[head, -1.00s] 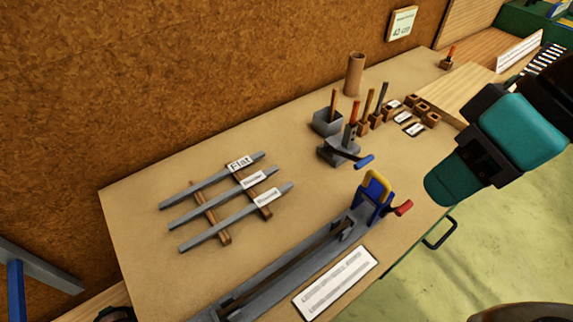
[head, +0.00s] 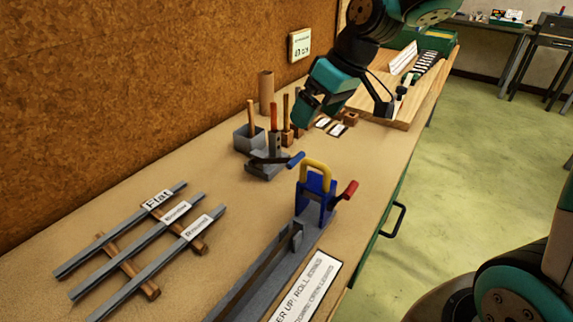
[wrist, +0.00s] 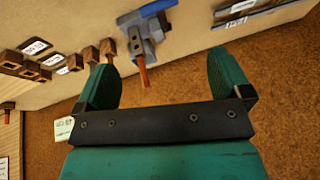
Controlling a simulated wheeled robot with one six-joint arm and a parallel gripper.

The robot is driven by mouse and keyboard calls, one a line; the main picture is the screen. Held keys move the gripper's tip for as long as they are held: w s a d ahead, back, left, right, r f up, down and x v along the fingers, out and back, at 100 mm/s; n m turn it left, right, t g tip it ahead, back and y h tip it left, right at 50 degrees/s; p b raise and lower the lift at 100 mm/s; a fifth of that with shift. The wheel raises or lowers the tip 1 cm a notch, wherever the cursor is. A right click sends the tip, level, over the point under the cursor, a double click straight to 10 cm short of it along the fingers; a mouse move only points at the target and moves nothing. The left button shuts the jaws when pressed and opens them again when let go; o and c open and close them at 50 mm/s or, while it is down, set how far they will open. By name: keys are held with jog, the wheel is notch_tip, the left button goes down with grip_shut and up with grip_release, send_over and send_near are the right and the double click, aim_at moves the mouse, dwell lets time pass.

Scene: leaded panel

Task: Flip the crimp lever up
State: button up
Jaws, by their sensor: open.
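Two lever devices stand on the bench, and I cannot tell for sure which bears the crimp lever. A blue clamp (head: 314,202) with a yellow loop handle (head: 317,167) and a red-tipped lever (head: 348,190) sits at the end of a long grey channel (head: 262,273). Behind it, a grey lever tool (head: 262,168) has a blue-tipped lever (head: 296,159) pointing right; it seems to show in the wrist view (wrist: 135,38) too. My gripper (head: 303,113) is open and empty above the bench behind both, touching neither. Its two fingers (wrist: 160,65) show apart in the wrist view.
Three grey bars (head: 120,230) lie on wooden rests at left. A grey box (head: 246,138), a cardboard tube (head: 266,92), upright handled tools and small wooden blocks (head: 351,118) crowd the back. A corkboard wall (head: 120,80) borders the bench.

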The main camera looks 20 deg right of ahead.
aim_at(287, 160)
jog(key=x, duration=1.4)
jog(key=shift+f, duration=0.1)
jog(key=shift+c, duration=0.3)
